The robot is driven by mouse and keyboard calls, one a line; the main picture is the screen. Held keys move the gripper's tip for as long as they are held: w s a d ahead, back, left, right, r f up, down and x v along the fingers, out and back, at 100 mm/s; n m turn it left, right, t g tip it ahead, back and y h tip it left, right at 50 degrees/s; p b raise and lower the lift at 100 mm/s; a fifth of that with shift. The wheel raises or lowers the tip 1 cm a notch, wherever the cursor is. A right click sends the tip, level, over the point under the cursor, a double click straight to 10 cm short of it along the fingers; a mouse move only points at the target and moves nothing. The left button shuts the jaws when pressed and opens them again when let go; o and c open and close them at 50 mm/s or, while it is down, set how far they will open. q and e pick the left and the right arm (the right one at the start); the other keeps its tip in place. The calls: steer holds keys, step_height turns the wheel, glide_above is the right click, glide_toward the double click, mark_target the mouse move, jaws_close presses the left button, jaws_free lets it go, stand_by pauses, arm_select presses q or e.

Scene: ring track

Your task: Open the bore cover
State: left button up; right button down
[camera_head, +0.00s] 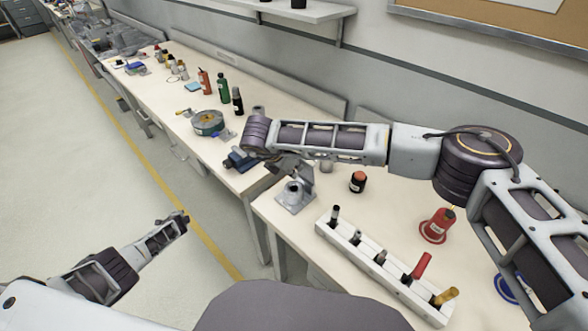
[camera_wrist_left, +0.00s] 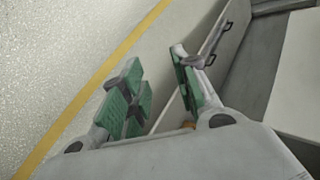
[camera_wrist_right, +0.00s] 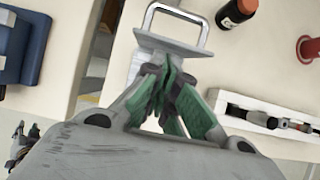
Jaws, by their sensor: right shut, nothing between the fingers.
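A small grey metal fixture (camera_head: 294,203) stands near the left edge of the near bench, with a round bore part on its square base. A grey plate (camera_head: 307,178) stands tilted up beside the bore, but I cannot tell how far this cover is open. In the right wrist view a flat grey plate (camera_wrist_right: 180,43) with a pale metal loop lies just beyond the fingertips. My right gripper (camera_head: 290,167) is shut and empty, right above the fixture; contact is unclear. My left gripper (camera_wrist_left: 158,85) is open and empty, low over the floor beside the bench.
A white rack (camera_head: 372,262) with several upright tools stands in front on the near bench. A black bottle with an orange cap (camera_head: 357,182) and a red object (camera_head: 438,224) stand behind it. The far bench holds a tape-like roll (camera_head: 208,122) and bottles (camera_head: 223,88).

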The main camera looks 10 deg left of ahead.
arm_select(q)
steer(key=s+d+f+n+g+h, duration=0.1)
steer(key=s+d+f+n+h, duration=0.1)
steer(key=s+d+f, duration=0.85)
steer(key=s+d+f+n+g+h, duration=0.1)
steer(key=s+d+f+n, duration=0.1)
steer(key=s+d+f, duration=0.2)
steer(key=s+d+f+n+g+h, duration=0.1)
steer(key=s+d+f, duration=0.4)
steer(key=s+d, duration=0.5)
steer(key=s+d+f+n+g+h, duration=0.1)
steer(key=s+d, duration=0.7)
steer(key=s, duration=1.3)
step_height(320, 180, down, 4)
steer(key=n+g, duration=0.1)
steer(key=n, duration=0.1)
steer(key=shift+s+r+n+h, duration=0.2)
steer(key=shift+s+n+h, duration=0.1)
steer(key=shift+w+a+f+b, duration=0.5)
steer(key=shift+a+f+b, duration=0.15)
steer(key=shift+b, duration=0.2)
arm_select(e)
steer(key=shift+w+d+r+g+y, duration=0.3)
steer(key=shift+w+g+y, duration=0.1)
steer(key=shift+g, duration=0.2)
